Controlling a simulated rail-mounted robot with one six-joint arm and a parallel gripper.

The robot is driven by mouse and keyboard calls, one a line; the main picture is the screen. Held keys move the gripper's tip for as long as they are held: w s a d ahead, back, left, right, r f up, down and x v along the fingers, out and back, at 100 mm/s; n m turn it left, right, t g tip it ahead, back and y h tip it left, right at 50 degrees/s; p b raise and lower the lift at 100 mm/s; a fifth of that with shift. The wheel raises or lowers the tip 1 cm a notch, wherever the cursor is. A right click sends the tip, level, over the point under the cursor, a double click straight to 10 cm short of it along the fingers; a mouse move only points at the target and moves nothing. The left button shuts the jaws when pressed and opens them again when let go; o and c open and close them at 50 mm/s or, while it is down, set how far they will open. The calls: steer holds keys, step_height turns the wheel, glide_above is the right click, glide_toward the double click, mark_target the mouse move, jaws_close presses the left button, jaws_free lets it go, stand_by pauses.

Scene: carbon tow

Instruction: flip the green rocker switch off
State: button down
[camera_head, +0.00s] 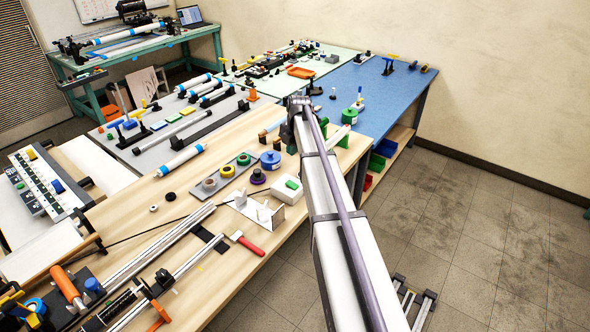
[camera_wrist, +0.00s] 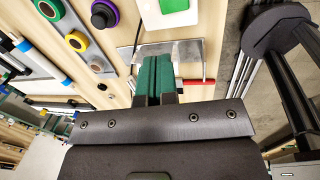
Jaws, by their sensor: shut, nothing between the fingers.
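The green rocker switch (camera_head: 292,185) sits on top of a white box (camera_head: 285,193) near the right edge of the wooden bench. In the wrist view the white box (camera_wrist: 166,14) is at the top, with the green rocker (camera_wrist: 173,5) cut by the frame's upper edge. My gripper (camera_wrist: 154,60) shows in the wrist view with its dark green fingers shut together and empty. In the picture the fingertips lie just below the box, over the metal bracket; their height above it cannot be told. I cannot make out the gripper in the head view, where my arm covers part of the scene.
A metal bracket (camera_head: 258,212) stands beside the box. A red-handled tool (camera_head: 246,243) is near the bench edge. Open floor (camera_head: 480,240) lies to the right.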

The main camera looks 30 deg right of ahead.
steer(key=shift+s+a+f+n, duration=0.1)
steer(key=shift+a+n, duration=0.15)
steer(key=shift+n, duration=0.05)
steer(key=b, duration=1.4)
glide_toward(287, 181)
steer(key=f, duration=0.4)
steer(key=w+f, duration=0.1)
steer(key=f, duration=0.2)
steer(key=shift+a+f, duration=0.1)
steer(key=shift+a, duration=0.2)
steer(key=shift+f, duration=0.15)
steer(key=shift+w, duration=0.1)
